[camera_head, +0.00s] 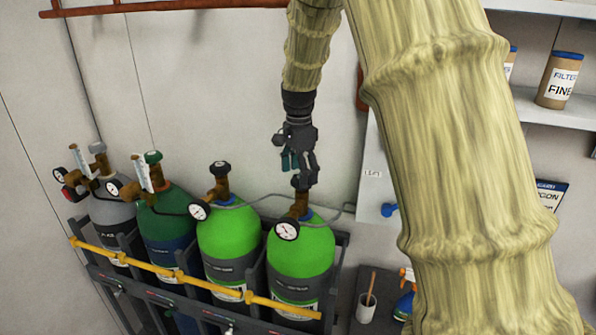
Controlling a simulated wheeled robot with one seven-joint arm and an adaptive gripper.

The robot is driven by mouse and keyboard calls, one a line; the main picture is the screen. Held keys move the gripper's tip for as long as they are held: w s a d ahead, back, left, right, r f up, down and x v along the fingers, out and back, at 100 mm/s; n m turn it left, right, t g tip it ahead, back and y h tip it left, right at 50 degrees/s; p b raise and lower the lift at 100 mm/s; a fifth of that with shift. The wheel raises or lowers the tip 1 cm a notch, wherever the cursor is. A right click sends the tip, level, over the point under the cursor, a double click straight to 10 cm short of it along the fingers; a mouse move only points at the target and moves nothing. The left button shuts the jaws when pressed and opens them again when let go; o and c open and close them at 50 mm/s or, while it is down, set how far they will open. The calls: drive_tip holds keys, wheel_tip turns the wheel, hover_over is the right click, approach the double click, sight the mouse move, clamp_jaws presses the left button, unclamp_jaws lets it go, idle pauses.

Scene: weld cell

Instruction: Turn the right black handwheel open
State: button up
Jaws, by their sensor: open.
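Two bright green gas cylinders stand side by side in a rack, each with a brass valve and a gauge. The right black handwheel (297,182) tops the valve of the right green cylinder (301,252) and is partly hidden by my gripper. The left black handwheel (220,168) tops the left green cylinder (228,240) and is in plain view. My gripper (298,168) points down with its fingers open, at the right handwheel. I cannot tell whether the fingers touch it or are around it.
A grey cylinder (110,205) and a dark green one (165,215) stand farther left. A yellow bar (160,270) runs across the rack front. Gauges (287,230) and hoses stick out near the valves. Shelves (560,112) and a brush pot (366,308) are right.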

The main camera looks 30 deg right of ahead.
drive_tip(key=shift+s+f, duration=0.2)
drive_tip(key=shift+s, duration=0.2)
drive_tip(key=shift+s+d+r, duration=0.1)
drive_tip(key=shift+s+r, duration=0.05)
drive_tip(key=shift+s, duration=0.65)
drive_tip(key=shift+w+f, duration=0.3)
drive_tip(key=shift+w, duration=0.15)
drive_tip(key=shift+w+f, duration=0.15)
drive_tip(key=shift+w, duration=0.2)
drive_tip(key=shift+c, duration=0.8)
drive_tip(key=c, duration=0.3)
drive_tip(key=shift+s+r, duration=0.25)
drive_tip(key=shift+s, duration=0.1)
drive_tip(key=c, duration=0.6)
drive_tip(key=shift+o, duration=0.2)
drive_tip(key=shift+w, duration=0.1)
